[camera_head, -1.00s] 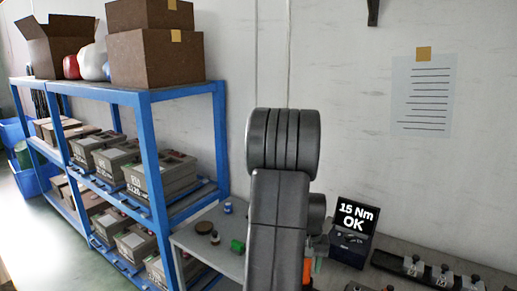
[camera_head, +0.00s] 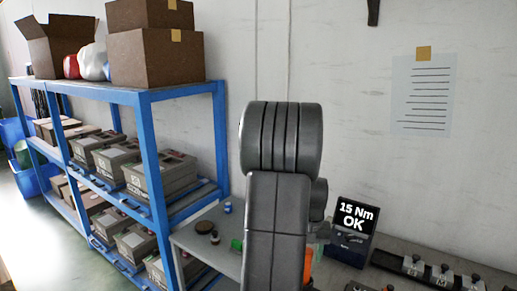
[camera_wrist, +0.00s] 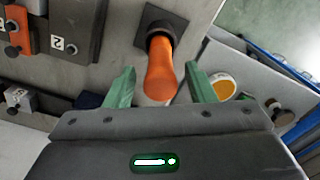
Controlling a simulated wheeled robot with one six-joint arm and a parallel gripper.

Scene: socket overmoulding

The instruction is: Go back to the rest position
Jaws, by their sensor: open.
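My gripper (camera_wrist: 162,90) shows in the wrist view with its two green fingers spread apart. An orange-handled tool (camera_wrist: 160,75) with a dark round end lies in view between and beyond the fingers. I cannot tell how far below the fingers it is; no finger is seen touching it. In the head view my grey arm stands in the middle of the picture and hides the gripper. A bit of orange (camera_head: 308,265) shows beside the arm's right edge.
A blue shelf (camera_head: 148,150) with boxes stands at the left. A display (camera_head: 353,226) reading "15 Nm OK" stands on the bench right of my arm. A dark rack (camera_head: 440,274) with small parts lies farther right. A green object (camera_head: 237,245) sits left of my arm.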

